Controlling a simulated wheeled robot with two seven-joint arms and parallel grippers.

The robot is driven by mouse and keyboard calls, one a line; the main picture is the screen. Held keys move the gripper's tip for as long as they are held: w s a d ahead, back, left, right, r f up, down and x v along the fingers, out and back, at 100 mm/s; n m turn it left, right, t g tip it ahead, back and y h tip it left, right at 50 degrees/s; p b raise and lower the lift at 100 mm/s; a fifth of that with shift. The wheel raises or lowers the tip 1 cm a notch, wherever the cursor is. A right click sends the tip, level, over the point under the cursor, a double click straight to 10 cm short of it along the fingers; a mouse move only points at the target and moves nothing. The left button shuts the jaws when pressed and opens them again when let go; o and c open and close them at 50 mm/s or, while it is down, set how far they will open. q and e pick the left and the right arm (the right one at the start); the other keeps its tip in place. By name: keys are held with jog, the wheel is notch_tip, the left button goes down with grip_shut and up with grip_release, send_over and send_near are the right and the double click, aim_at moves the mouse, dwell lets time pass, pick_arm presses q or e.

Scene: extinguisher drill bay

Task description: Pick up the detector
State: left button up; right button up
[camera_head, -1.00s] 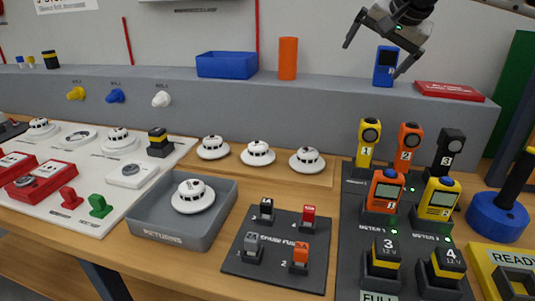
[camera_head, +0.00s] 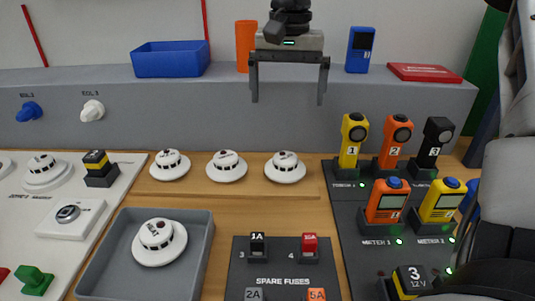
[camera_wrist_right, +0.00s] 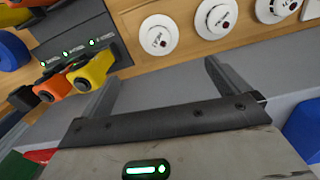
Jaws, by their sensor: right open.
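White round smoke detectors stand in a row on the wooden strip: a left one (camera_head: 170,165), a middle one (camera_head: 226,166) and a right one (camera_head: 285,167). Another detector (camera_head: 159,242) sits in the grey returns tray (camera_head: 90,270). One more (camera_head: 47,172) is on the white panel at the left. My right gripper (camera_head: 288,100) is open and empty, above and behind the right detector, fingers pointing down. In the wrist view the right detector (camera_wrist_right: 159,33) shows beyond the open fingers (camera_wrist_right: 162,75). My left gripper is not in view.
A grey ledge (camera_head: 200,110) runs behind the row, bearing a blue bin (camera_head: 170,60), an orange cylinder (camera_head: 245,45) and a blue device (camera_head: 360,50). Torches and meters (camera_head: 386,200) stand to the right. The spare fuses board (camera_head: 285,268) is in front.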

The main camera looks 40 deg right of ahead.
aim_at(286, 156)
jog(key=f, duration=0.8)
jog(key=f+b, duration=0.1)
jog(key=f, duration=0.6)
jog(key=shift+s+f, duration=0.2)
jog(key=shift+f, duration=0.2)
jog(key=c, duration=0.9)
jog(key=shift+r, duration=0.1)
